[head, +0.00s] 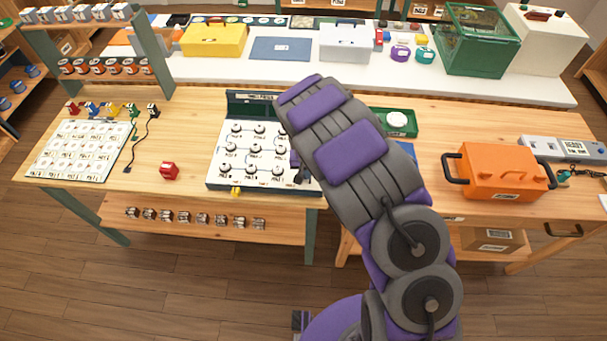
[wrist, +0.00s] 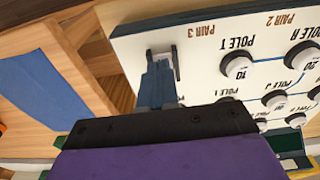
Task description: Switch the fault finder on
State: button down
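A white panel (head: 231,172) with several white knobs lies on the wooden bench, with a dark upright sign (head: 243,103) behind it. My arm hides its right part in the head view. In the wrist view the panel (wrist: 205,62) appears upside down, with labels such as POLE T, POLE R and PAIR 3. My gripper (wrist: 160,82) is over the panel's edge near the PAIR 3 label, beside the POLE T knob (wrist: 236,66). A dark U-shaped piece (wrist: 163,57) shows at its tip. I cannot tell whether it is a switch or my fingers. No part is readable as a fault finder.
A grey device (head: 563,148) with a label and dark lead lies at the right end, beyond an orange toolbox (head: 498,172). A green tray (head: 399,121) is behind my arm.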

notch_tip(320, 180, up, 14)
jog(key=s+p, duration=0.2)
jog(key=shift+a+f, duration=0.25)
